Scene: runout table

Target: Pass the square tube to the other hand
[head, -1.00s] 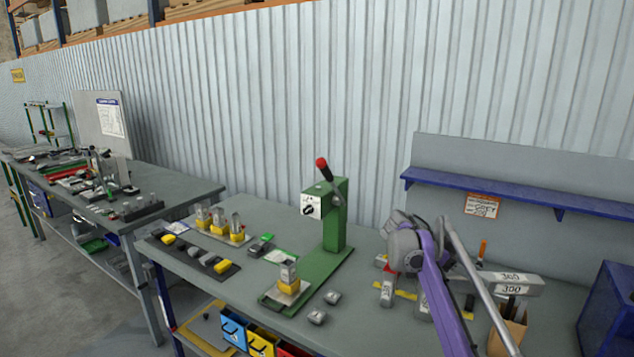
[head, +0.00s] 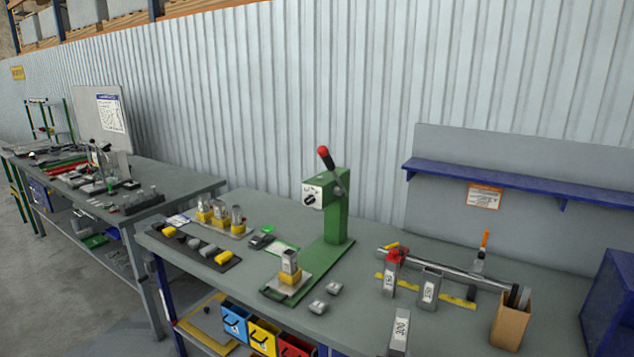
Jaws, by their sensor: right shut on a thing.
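A grey square tube (head: 399,328) with a white 300 label stands nearly upright at the bottom edge of the head view. Its lower end is cut off by the picture edge. My right gripper (head: 394,354) barely shows at that edge, shut on the tube's lower part. Its fingers are mostly out of view. My left gripper is not in view.
Two labelled grey tube pieces (head: 389,280) (head: 430,289) stand by a long rail (head: 455,270) with a red stop (head: 397,257). A green press (head: 336,220) is at centre. Two small grey blocks (head: 318,307) lie before it.

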